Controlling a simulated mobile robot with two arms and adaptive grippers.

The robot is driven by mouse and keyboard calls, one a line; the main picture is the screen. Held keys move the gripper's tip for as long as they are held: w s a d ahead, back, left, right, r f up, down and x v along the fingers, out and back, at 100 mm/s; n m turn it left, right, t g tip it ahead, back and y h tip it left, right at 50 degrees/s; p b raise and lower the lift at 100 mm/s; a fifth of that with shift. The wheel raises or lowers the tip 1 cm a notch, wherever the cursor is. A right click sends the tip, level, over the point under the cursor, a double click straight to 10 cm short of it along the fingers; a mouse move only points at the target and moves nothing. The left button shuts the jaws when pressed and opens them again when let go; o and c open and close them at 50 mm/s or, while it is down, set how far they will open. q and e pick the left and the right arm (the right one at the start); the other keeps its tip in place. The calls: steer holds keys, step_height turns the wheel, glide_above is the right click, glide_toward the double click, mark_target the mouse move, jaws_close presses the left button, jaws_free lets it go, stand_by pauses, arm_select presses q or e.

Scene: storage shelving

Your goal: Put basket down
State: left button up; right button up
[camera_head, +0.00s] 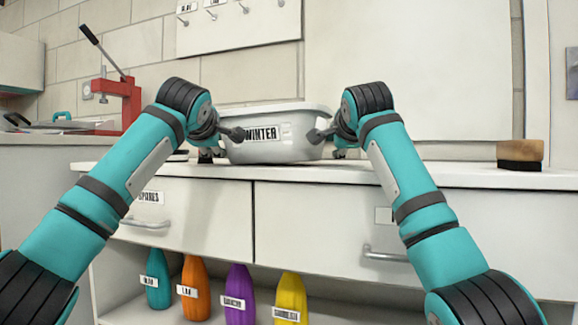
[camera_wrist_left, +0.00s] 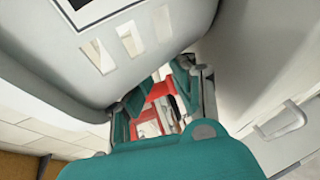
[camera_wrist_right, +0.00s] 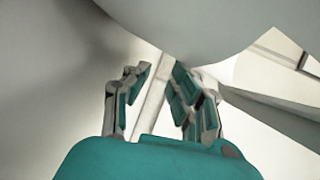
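The basket (camera_head: 296,130) is a pale grey bin with a "WINTER" label, standing upright on the white counter top (camera_head: 420,174). My left gripper (camera_head: 209,153) is at the basket's left side, low by the counter. In the left wrist view the left gripper (camera_wrist_left: 158,98) has its fingers apart with nothing between them, and the basket (camera_wrist_left: 165,65) is just above. My right gripper (camera_head: 342,151) is at the basket's right side. In the right wrist view the right gripper (camera_wrist_right: 160,75) has its fingers apart and empty, below the basket (camera_wrist_right: 200,25). Contact with the basket is unclear.
A brown block (camera_head: 520,152) sits at the counter's right end. A red press (camera_head: 118,95) with a black lever stands at the far left. Drawers (camera_head: 190,220) are below the counter, with several coloured bottles (camera_head: 238,290) beneath.

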arm_select(q)
steer(key=o, duration=0.4)
steer(key=shift+a+f, duration=0.1)
steer(key=shift+a, duration=0.4)
arm_select(e)
steer(key=shift+d, duration=0.5)
arm_select(q)
steer(key=shift+a, duration=0.1)
arm_select(e)
steer(key=o, duration=0.5)
steer(key=shift+r, duration=0.1)
arm_select(q)
steer(key=v, duration=1.2)
arm_select(e)
steer(key=v, duration=1.2)
steer(key=shift+d, duration=0.1)
